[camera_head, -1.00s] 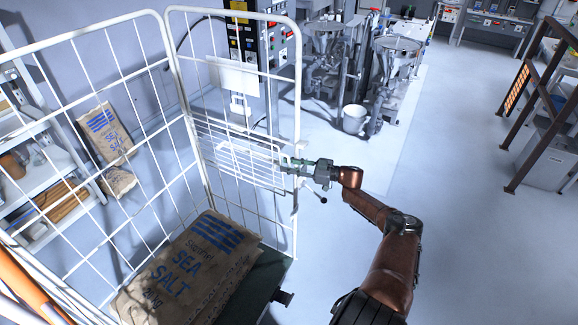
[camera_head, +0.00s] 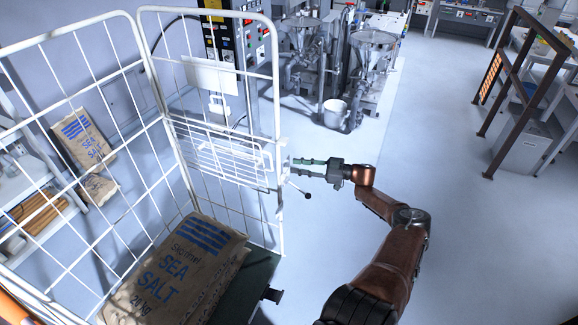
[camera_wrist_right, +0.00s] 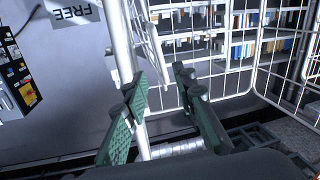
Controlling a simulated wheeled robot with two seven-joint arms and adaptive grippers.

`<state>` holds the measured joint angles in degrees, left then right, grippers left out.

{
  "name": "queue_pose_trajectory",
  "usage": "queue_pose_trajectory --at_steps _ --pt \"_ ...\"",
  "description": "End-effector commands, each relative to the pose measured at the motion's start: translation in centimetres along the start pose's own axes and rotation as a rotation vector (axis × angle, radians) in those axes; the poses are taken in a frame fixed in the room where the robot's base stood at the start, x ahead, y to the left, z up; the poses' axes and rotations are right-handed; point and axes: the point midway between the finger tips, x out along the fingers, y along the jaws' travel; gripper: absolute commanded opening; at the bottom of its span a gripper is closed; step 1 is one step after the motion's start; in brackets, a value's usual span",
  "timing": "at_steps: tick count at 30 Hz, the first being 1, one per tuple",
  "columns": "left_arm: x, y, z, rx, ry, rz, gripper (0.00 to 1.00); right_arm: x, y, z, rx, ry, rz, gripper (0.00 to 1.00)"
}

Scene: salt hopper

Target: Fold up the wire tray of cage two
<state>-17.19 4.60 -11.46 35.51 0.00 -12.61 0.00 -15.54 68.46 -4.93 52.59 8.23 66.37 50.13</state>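The wire tray (camera_head: 222,163) is a white rack on the far side panel of the white wire cage (camera_head: 279,110). Its angle to that panel is hard to tell. My right gripper (camera_head: 297,168) is just right of the panel's upright post, outside the cage, near the tray's right end. Its green fingers are apart and empty. In the right wrist view the open right gripper (camera_wrist_right: 163,83) shows the white post (camera_wrist_right: 122,45) beyond and left of its fingers, apart from both as far as I can see. My left gripper is out of view.
A sea salt sack (camera_head: 182,270) lies on the cage's dark base. A small black-knobbed lever (camera_head: 306,195) sticks out below my right gripper. A control cabinet (camera_head: 238,50) stands behind the panel, with hopper machines (camera_head: 370,60) beyond.

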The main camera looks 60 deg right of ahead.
Motion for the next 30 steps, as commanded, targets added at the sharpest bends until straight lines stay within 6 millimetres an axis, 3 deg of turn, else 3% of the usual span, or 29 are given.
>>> queue_pose_trajectory --at_steps 10,14,17,20,24,27,30 --pt "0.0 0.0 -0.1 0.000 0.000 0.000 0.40 -0.5 0.0 -0.1 -0.001 0.001 -0.001 0.25" --pt "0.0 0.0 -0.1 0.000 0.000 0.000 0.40 -0.1 -0.4 0.8 0.005 -0.006 0.008 0.16" --pt "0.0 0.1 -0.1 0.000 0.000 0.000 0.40 1.0 -1.7 3.6 0.022 -0.035 0.044 0.10" --pt "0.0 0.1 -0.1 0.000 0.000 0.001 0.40 3.0 -4.3 8.4 0.046 -0.096 0.108 0.03" --pt "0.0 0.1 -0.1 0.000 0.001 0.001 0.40 5.9 -10.1 15.8 0.080 -0.229 0.211 0.00" --pt "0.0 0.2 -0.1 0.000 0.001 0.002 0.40 7.4 -15.0 19.8 0.099 -0.342 0.271 0.00" --pt "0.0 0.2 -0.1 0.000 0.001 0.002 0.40 8.2 -20.1 22.6 0.116 -0.462 0.315 0.00"
